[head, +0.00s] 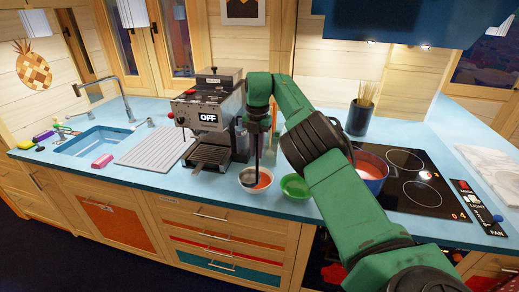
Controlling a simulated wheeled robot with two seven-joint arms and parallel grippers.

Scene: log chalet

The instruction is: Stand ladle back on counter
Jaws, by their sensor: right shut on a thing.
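My right arm reaches in from the lower right, and its gripper (258,127) points down over the counter (225,183). It is shut on the dark, thin handle of the ladle (257,160), which hangs upright below it. The ladle's lower end is at a pale bowl (243,187) with red-orange content near the counter's front edge. I cannot tell whether the ladle touches the bowl. My left gripper is not in view.
A green bowl (294,186) stands just right of the pale bowl. A blue pot (373,184) with red content is on the cooktop (415,190), partly behind my arm. A coffee machine (208,115) stands behind left. A drying mat (156,146) and sink (90,141) lie further left.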

